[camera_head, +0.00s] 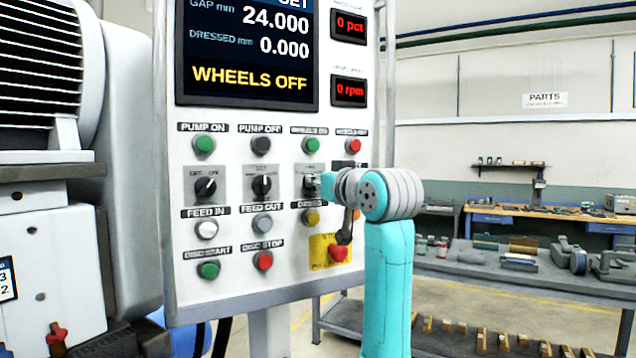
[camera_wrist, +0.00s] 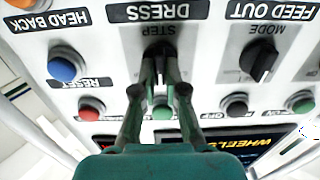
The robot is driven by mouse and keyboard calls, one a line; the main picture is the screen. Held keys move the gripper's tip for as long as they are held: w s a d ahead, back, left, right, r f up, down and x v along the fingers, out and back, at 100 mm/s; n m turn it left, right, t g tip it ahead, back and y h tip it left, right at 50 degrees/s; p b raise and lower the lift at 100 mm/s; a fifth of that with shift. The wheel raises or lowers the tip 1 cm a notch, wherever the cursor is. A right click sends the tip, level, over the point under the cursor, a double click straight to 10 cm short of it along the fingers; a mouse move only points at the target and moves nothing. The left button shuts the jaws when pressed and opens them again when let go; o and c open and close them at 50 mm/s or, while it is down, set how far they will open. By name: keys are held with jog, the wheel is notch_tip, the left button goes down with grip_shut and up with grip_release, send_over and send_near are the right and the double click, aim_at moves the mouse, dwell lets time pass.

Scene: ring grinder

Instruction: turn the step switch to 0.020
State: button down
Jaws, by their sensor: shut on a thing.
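The step switch (camera_head: 311,183) is the third black knob in the row of switches on the white control panel (camera_head: 235,290). In the wrist view the step switch (camera_wrist: 158,58) sits under an upside-down STEP label, between my fingertips. My gripper (camera_wrist: 159,75) is shut on its knob from both sides. In the head view my gripper (camera_head: 324,185) reaches the knob from the right. The fingers cover much of the knob, and its pointer and scale marks cannot be read.
The mode switch (camera_wrist: 262,60) is beside it. Buttons surround the knob, including the yellow dress button (camera_head: 311,217) and a red stop button (camera_head: 338,252) on a yellow plate. The screen (camera_head: 247,50) reads gap 24.000, dressed 0.000, WHEELS OFF. A workbench (camera_head: 520,285) stands at right.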

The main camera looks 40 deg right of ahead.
jog(key=shift+d+f+m, duration=0.1)
jog(key=shift+d+m, duration=0.05)
jog(key=shift+m, duration=4.75)
jog(key=c, duration=1.2)
grip_release()
jog(key=shift+s, duration=0.1)
jog(key=v, duration=1.1)
jog(key=shift+s, duration=0.4)
